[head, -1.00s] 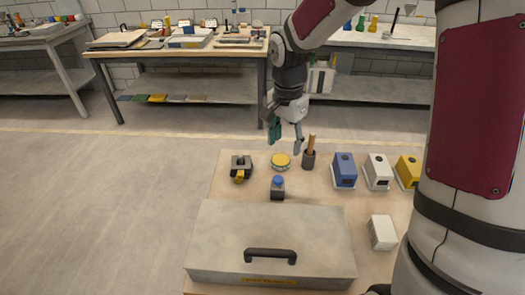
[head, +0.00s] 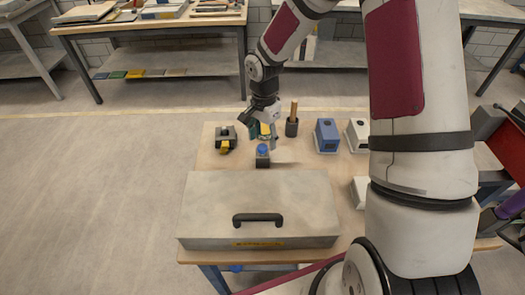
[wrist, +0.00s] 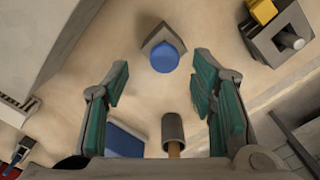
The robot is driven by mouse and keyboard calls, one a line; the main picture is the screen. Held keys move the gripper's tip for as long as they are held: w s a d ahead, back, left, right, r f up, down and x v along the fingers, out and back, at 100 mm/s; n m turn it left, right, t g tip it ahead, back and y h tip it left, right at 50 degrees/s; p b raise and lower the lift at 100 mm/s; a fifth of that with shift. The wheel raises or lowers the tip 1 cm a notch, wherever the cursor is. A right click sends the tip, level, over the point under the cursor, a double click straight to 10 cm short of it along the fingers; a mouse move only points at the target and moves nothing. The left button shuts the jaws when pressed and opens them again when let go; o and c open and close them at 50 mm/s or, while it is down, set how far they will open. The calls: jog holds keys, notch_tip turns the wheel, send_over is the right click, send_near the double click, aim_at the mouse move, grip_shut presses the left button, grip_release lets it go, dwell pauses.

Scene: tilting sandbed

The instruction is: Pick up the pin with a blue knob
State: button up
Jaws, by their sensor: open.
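The pin's round blue knob (head: 262,149) sits on a small dark grey block (head: 263,161) on the wooden tabletop, just behind the large pale case. My gripper (head: 264,141) is above and slightly behind the knob, with its fingers pointing down. In the wrist view the blue knob (wrist: 164,58) lies just beyond and between the spread, teal-padded fingertips (wrist: 162,76). The grey block (wrist: 157,36) shows beside it. The gripper is open and empty, apart from the knob. The pin's shaft is hidden.
The pale case (head: 260,190) with a black handle fills the table front. A yellow-and-dark device (head: 225,142) stands left. A dark cup with a wooden handle (head: 292,126) and a blue box (head: 327,136) stand right.

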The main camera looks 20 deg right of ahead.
aim_at(262, 147)
jog(key=shift+w+a+f, duration=0.1)
jog(key=shift+w+f, duration=0.05)
jog(key=shift+f, duration=0.95)
jog(key=shift+w+a+f, duration=0.1)
jog(key=shift+f, duration=1)
grip_shut()
